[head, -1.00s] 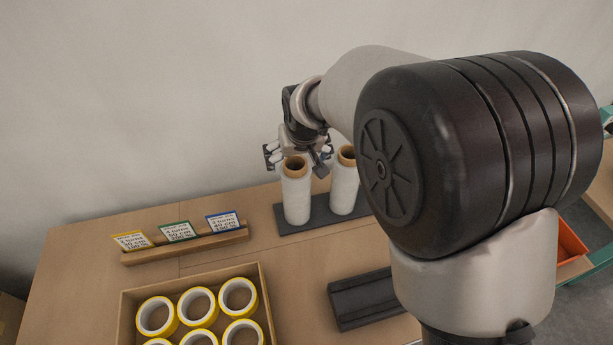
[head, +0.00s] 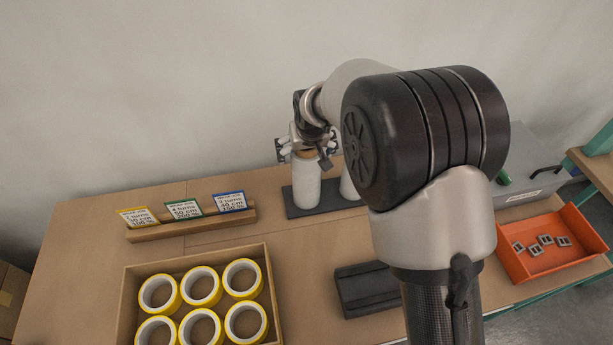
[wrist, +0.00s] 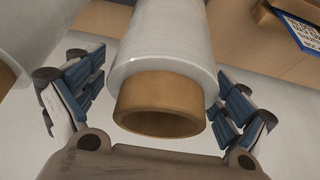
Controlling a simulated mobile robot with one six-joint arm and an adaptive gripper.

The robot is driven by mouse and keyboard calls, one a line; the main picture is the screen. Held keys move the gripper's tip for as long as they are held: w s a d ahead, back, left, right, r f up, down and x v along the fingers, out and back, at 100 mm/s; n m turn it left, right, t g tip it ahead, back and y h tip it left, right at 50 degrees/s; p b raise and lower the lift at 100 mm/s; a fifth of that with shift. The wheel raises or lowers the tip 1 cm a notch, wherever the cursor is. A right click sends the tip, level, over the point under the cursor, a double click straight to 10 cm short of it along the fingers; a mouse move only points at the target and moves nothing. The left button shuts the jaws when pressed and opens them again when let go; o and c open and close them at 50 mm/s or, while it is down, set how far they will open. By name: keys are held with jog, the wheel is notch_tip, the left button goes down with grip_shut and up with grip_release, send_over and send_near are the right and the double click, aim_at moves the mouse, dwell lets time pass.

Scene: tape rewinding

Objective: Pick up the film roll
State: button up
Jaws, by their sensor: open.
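A white film roll (head: 306,185) with a brown cardboard core stands upright on a dark base plate (head: 330,207) at the back of the table. My gripper (head: 307,146) is above and around the top of this roll. In the wrist view the roll (wrist: 166,40) lies between the two blue-padded fingers of my gripper (wrist: 160,95), with its brown core end (wrist: 160,105) toward the palm. Gaps show between the pads and the roll, so the gripper is open. A second film roll (head: 348,184) stands to the right, partly hidden by my arm.
A wooden box (head: 127,300) of yellow tape rolls is at the front left. A wooden holder with label cards (head: 190,224) is behind it. A dark block (head: 366,288) lies front centre. An orange tray (head: 555,265) and a grey case (head: 540,165) are at right.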

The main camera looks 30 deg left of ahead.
jog(key=shift+c, duration=0.4)
jog(key=c, duration=2)
jog(key=shift+r, duration=0.1)
jog(key=shift+c, duration=0.5)
jog(key=shift+r, duration=0.1)
